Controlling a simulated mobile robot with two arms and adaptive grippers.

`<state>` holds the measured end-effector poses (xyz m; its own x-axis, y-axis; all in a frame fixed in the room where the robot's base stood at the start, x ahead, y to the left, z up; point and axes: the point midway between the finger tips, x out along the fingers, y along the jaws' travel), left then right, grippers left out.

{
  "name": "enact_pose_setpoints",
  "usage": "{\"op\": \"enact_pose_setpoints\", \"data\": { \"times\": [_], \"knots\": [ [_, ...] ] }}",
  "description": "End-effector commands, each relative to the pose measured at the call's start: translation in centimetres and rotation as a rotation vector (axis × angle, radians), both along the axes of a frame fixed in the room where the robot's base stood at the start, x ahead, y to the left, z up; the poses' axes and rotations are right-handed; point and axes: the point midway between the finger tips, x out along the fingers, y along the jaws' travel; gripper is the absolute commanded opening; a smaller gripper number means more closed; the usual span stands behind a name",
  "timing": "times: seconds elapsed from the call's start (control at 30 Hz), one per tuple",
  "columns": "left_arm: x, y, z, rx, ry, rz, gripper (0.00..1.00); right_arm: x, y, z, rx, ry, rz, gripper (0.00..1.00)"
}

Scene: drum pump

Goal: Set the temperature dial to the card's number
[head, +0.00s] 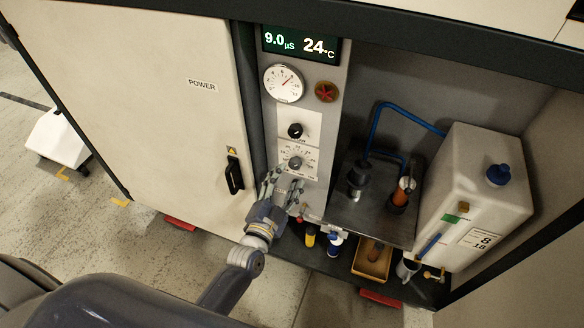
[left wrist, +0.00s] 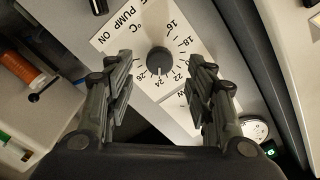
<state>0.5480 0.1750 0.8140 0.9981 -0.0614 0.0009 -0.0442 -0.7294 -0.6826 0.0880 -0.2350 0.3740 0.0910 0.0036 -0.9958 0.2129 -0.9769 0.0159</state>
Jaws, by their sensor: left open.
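The temperature dial (head: 296,162) is a dark round knob on a white panel in the middle of the cabinet. In the left wrist view the dial (left wrist: 160,60) has a scale marked 16, 18, 20, 22, 24 and on, and its pale pointer mark faces about the 24 side. A label card (head: 480,238) on the white canister reads 8 over 18. The display (head: 301,45) reads 9.0 µS and 24 °C. My left gripper (head: 283,182) is open, its fingers on either side of the dial, not closed on it. My right gripper is not in view.
Another black knob (head: 295,130), a round gauge (head: 284,83) and a red knob (head: 325,92) sit above the dial. The cabinet door (head: 140,110) with its black handle (head: 235,175) is at left. The white canister (head: 475,190) and small bottles stand at right.

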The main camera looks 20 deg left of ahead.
Motion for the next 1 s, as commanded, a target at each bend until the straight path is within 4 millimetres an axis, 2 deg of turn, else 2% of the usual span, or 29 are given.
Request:
{"op": "enact_pose_setpoints", "data": {
  "times": [0.1,0.3,0.7,0.73,0.77,0.9,0.93,1.0],
  "knots": [
    [2.1,-0.2,0.1,-0.001,-0.001,-0.001,0.50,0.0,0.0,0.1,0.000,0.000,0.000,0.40],
    [4.2,-0.3,0.0,-0.001,0.000,-0.001,0.50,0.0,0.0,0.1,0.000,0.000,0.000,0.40],
    [4.9,-0.3,-0.1,-0.001,0.001,0.000,0.50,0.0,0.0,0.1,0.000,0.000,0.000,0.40],
    [4.9,-0.3,-0.1,-0.001,0.001,-0.001,0.47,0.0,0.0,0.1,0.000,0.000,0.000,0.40],
    [4.9,-0.3,-0.1,-0.001,0.001,-0.001,0.41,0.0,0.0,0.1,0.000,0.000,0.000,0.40],
    [4.9,-0.3,-0.1,-0.001,0.001,0.000,0.09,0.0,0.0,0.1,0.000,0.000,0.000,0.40],
    [4.9,-0.3,-0.1,-0.001,0.001,0.000,0.06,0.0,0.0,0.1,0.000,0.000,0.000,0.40],
    [4.9,-0.3,-0.1,-0.001,0.001,0.000,0.06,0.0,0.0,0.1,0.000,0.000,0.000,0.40]
  ]
}}
